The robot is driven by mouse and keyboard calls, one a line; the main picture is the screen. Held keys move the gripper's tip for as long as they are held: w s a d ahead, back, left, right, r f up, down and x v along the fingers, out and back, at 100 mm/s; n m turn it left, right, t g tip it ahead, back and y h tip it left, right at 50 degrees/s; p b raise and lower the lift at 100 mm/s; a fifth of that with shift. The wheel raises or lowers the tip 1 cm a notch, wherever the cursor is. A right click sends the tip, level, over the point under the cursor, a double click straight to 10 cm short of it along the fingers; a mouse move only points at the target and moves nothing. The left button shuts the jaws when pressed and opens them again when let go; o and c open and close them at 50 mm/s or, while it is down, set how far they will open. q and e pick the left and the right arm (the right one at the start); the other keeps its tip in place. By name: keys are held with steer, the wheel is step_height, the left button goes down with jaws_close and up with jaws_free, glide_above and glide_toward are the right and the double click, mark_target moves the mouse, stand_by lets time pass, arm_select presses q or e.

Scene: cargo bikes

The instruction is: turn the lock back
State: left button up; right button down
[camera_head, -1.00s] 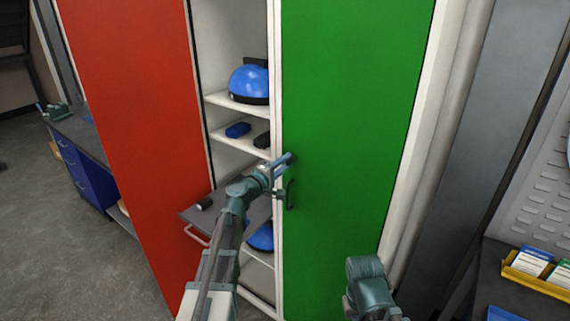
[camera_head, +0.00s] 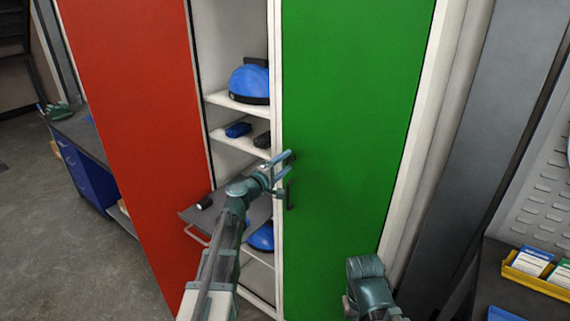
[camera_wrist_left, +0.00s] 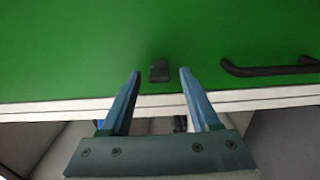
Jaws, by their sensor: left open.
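The lock is a small dark knob (camera_wrist_left: 159,71) on the green door (camera_head: 352,120), near the door's edge. In the left wrist view it sits just beyond and between the fingertips of my left gripper (camera_wrist_left: 160,74), with gaps on both sides. The gripper is open and empty. In the head view my left gripper (camera_head: 286,164) is at the green door's left edge and the lock is hidden or too small to make out. A dark handle (camera_wrist_left: 268,68) is beside the lock on the door. My right arm shows at lower right, but its fingers are out of view.
The red door (camera_head: 135,130) stands at the left of the open shelves (camera_head: 238,140). On the shelves are a blue helmet (camera_head: 249,84) and small blue and black items. A yellow bin (camera_head: 538,280) is at the far right.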

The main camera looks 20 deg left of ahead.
arm_select(q)
steer(key=shift+s, duration=0.1)
steer(key=v, duration=1.3)
steer(key=shift+s+a, duration=0.15)
steer(key=shift+s, duration=0.15)
steer(key=s+d+f+m+g+h, duration=0.1)
steer(key=s+d+f+m+g, duration=0.3)
steer(key=d, duration=0.3)
steer(key=s+d+f+m+g, duration=0.2)
steer(key=d+f+m+g, duration=0.25)
steer(key=d, duration=0.35)
steer(key=s+d+f+m+g+h, duration=0.1)
steer(key=s+d+f+m+g, duration=0.2)
steer(key=d+f, duration=0.35)
steer(key=s+f+m+g+y, duration=0.3)
steer(key=s+y, duration=0.1)
steer(key=s, duration=0.3)
steer(key=s+f+m+g+y, duration=0.3)
steer(key=s+y, duration=0.2)
steer(key=s, duration=0.2)
steer(key=shift+d+f+y, duration=0.2)
steer(key=shift+f+y, duration=0.1)
steer(key=shift+f, duration=0.1)
